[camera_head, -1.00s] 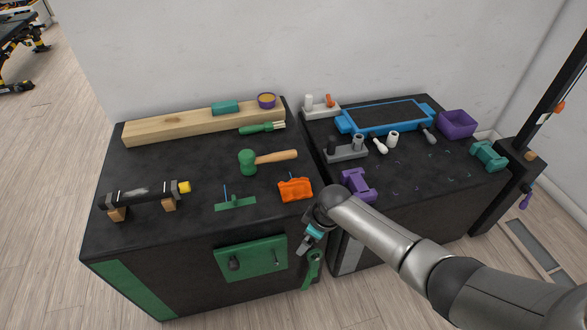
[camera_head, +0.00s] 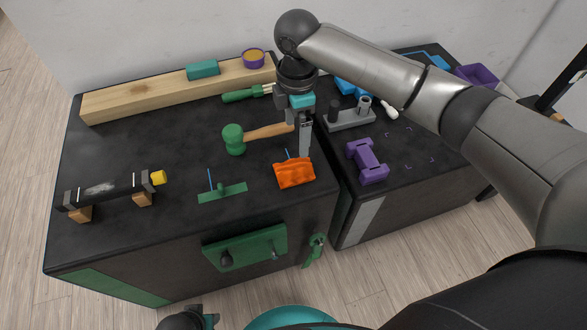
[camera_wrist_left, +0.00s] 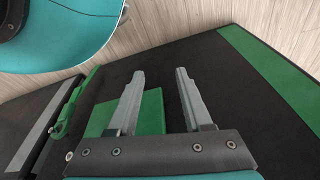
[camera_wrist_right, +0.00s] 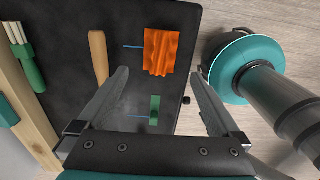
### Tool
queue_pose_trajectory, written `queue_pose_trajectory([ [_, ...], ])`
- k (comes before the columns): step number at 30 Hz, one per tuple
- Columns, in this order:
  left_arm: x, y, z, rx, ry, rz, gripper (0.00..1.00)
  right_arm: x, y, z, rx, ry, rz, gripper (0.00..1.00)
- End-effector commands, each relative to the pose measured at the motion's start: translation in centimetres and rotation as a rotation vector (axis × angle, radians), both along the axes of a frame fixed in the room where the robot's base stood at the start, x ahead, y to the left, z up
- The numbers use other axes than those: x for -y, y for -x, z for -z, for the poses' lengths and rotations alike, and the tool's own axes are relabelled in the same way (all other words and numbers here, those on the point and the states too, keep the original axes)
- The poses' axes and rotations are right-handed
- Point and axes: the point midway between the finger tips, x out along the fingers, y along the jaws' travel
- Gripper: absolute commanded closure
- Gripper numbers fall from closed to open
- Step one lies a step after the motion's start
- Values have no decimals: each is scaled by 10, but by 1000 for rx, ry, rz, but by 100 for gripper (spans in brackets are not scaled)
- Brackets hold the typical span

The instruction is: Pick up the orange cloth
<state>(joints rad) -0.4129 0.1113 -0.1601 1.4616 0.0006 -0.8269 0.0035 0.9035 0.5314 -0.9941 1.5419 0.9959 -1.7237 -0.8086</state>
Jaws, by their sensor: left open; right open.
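The orange cloth (camera_head: 294,174) lies folded in a small rumpled bundle near the front right corner of the left bench top. It also shows in the right wrist view (camera_wrist_right: 161,51), beyond and between the open fingers. My right gripper (camera_head: 304,153) points down from above, just behind the cloth in the head view, open and empty. In the right wrist view (camera_wrist_right: 163,75) its two fingers are spread wide and apart from the cloth. My left gripper (camera_wrist_left: 157,75) is open and empty in its wrist view, facing the front of the bench with its green panel (camera_wrist_left: 140,112).
A green mallet (camera_head: 233,139) with a wooden handle lies behind the cloth. A thin blue rod and a green plate (camera_head: 222,193) are to its left. A purple holder (camera_head: 368,161) sits to the right. A wooden beam (camera_head: 150,95) runs along the back.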

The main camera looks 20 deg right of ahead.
Motion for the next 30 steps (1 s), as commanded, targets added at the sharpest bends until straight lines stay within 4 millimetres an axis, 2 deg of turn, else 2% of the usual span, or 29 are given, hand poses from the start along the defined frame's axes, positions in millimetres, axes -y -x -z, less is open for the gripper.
queue_pose_trajectory([
  [18, 14, -28, -52, 47, 21, -5, 50, -1, 0, 61, 0, -1, 1, 0],
  [30, 15, -37, -71, 75, 24, -5, 50, -1, 0, 77, 2, -2, 1, 0],
])
